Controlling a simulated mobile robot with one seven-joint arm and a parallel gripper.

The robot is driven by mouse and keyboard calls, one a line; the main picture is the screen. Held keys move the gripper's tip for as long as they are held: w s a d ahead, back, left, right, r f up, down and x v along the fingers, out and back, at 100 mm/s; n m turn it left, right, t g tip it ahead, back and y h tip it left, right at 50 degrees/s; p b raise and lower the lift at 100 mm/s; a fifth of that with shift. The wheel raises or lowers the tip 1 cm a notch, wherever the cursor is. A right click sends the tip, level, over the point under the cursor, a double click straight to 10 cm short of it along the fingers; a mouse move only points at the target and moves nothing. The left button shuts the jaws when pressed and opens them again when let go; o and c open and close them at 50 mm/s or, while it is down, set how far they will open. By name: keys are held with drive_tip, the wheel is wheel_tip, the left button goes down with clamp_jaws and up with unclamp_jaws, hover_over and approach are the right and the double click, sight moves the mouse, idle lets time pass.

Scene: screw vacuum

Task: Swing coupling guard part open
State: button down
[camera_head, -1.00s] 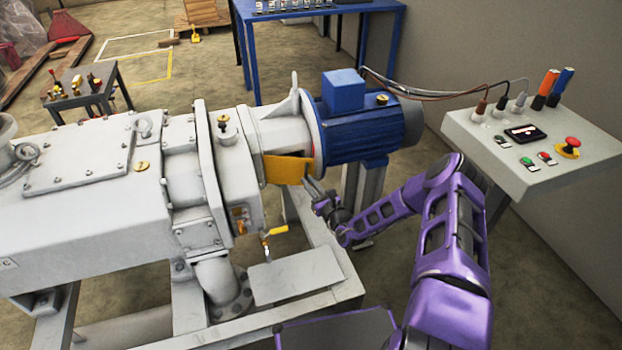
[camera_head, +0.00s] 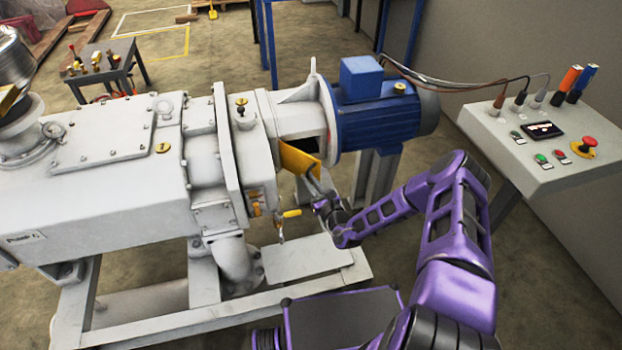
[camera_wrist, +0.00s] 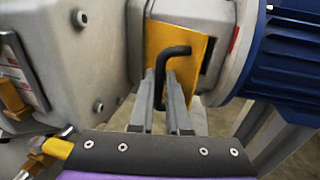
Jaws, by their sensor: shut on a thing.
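The coupling guard part is a yellow plate (camera_head: 299,160) on the grey housing between the pump body and the blue motor (camera_head: 385,118). It stands tilted out from the housing, and a dark opening shows behind its right side. In the wrist view the yellow plate (camera_wrist: 178,55) carries a black bent handle (camera_wrist: 161,72). My gripper (camera_head: 318,188) is at the plate's lower right edge. In the wrist view its two fingers (camera_wrist: 168,92) are shut on the black handle, one on either side of its stem.
A yellow-handled valve (camera_head: 283,216) sits below and left of the plate. The grey frame (camera_head: 310,260) runs beneath. A control panel (camera_head: 545,135) with cables stands at the right. A small table (camera_head: 110,65) is at the back left.

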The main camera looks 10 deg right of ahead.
drive_tip(key=shift+w+a+r, duration=0.1)
drive_tip(key=shift+w+r, duration=0.05)
drive_tip(key=shift+r, duration=0.05)
drive_tip(key=c, duration=1.2)
unclamp_jaws()
drive_tip(key=shift+o, duration=0.2)
drive_tip(key=shift+f, duration=0.1)
drive_tip(key=v, duration=1.7)
drive_tip(key=shift+s+p, duration=0.25)
drive_tip(key=shift+p, duration=0.1)
